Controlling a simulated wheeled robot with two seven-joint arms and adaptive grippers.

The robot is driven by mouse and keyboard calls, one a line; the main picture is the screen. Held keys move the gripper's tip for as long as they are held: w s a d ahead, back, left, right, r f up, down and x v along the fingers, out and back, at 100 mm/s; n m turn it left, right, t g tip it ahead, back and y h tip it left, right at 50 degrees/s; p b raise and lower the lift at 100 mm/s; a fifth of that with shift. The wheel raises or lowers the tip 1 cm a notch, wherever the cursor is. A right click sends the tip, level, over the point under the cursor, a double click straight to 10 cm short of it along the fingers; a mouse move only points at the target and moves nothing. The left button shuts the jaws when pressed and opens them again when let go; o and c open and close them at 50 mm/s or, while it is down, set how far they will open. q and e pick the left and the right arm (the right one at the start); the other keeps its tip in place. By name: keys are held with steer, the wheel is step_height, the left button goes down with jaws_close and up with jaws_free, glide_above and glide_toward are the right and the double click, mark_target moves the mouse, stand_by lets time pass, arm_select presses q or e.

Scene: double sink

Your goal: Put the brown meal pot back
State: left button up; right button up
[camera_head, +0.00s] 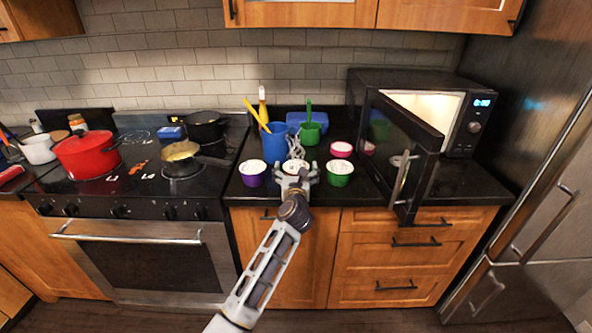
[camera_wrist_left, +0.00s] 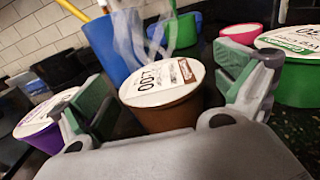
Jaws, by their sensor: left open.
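The brown meal pot (camera_wrist_left: 172,115), with a white printed lid, stands upright on the dark counter. In the head view only its white lid (camera_head: 296,167) shows well, as my gripper covers its side. My left gripper (camera_head: 295,174) is open, with its fingers on either side of the brown pot. The wrist view shows the pot between the two green-padded fingers (camera_wrist_left: 160,98), with gaps visible beside it. The microwave (camera_head: 455,118) stands at the right with its door (camera_head: 404,150) swung open and its inside lit. My right gripper is not in view.
A purple pot (camera_head: 253,178) stands left of the brown one and a green pot (camera_head: 339,178) right of it. A pink pot (camera_head: 341,149) and a blue utensil cup (camera_head: 275,145) stand behind. The open microwave door juts over the counter's front edge.

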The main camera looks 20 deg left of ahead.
arm_select(q)
steer(key=shift+r, duration=0.2)
steer(key=shift+v, duration=3.75)
